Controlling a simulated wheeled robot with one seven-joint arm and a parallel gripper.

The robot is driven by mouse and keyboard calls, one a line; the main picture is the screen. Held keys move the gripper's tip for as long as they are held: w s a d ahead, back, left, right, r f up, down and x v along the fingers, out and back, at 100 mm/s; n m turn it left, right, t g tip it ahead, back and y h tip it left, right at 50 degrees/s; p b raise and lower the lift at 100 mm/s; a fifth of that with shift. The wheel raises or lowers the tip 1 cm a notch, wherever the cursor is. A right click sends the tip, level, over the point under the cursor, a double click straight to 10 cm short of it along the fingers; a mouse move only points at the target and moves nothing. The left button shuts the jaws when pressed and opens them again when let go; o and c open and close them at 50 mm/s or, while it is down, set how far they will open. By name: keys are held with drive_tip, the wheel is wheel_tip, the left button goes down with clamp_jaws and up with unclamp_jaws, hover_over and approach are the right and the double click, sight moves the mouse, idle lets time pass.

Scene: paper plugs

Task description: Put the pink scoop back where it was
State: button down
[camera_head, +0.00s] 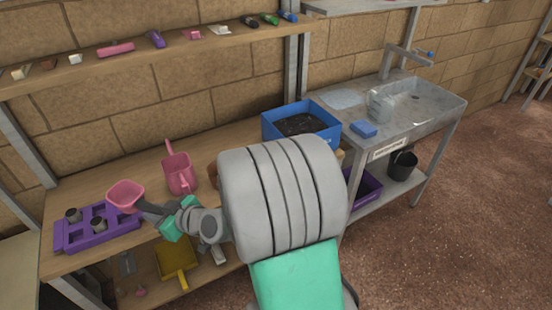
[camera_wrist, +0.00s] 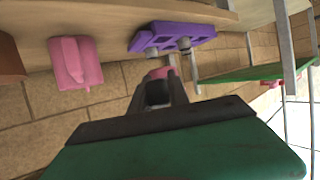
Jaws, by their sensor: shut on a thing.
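The pink scoop (camera_head: 126,194) is held out at the tip of my gripper (camera_head: 153,209), above the right end of the purple tray (camera_head: 62,240). My gripper is shut on its handle, which is mostly hidden by the fingers. In the wrist view only a small part of the scoop (camera_wrist: 160,73) shows beyond my gripper (camera_wrist: 157,92). The purple tray (camera_wrist: 147,40) appears there too, with grey-brown plugs in some cells.
A pink watering can (camera_head: 180,174) stands on the wooden bench, right of the scoop. A blue bin (camera_head: 325,132) of dark soil stands farther right, near the sink (camera_head: 440,103). The shelf above (camera_head: 130,62) holds several small items. Bench surface between tray and can looks clear.

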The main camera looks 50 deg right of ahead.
drive_tip(key=shift+w+d+b, duration=0.25)
drive_tip(key=shift+d+b, duration=0.2)
drive_tip(key=shift+b, duration=0.35)
drive_tip(key=shift+w+r+b, duration=0.15)
drive_tip(key=shift+r+b, duration=0.1)
drive_tip(key=shift+b, duration=0.75)
drive_tip(key=d+r+m+h+b, duration=0.2)
drive_tip(key=d+m+h+b, duration=0.5)
drive_tip(key=d, duration=1.9)
drive_tip(key=s+d+f+h+b, duration=0.15)
drive_tip(key=d+f, duration=0.25)
drive_tip(key=d, duration=0.7)
drive_tip(key=f, duration=0.9)
drive_tip(key=shift+s+d+f, duration=0.1)
drive_tip(key=shift+s+d, duration=0.1)
drive_tip(key=shift+s, duration=0.15)
drive_tip(key=shift+f+b, duration=0.1)
drive_tip(key=shift+b, duration=0.2)
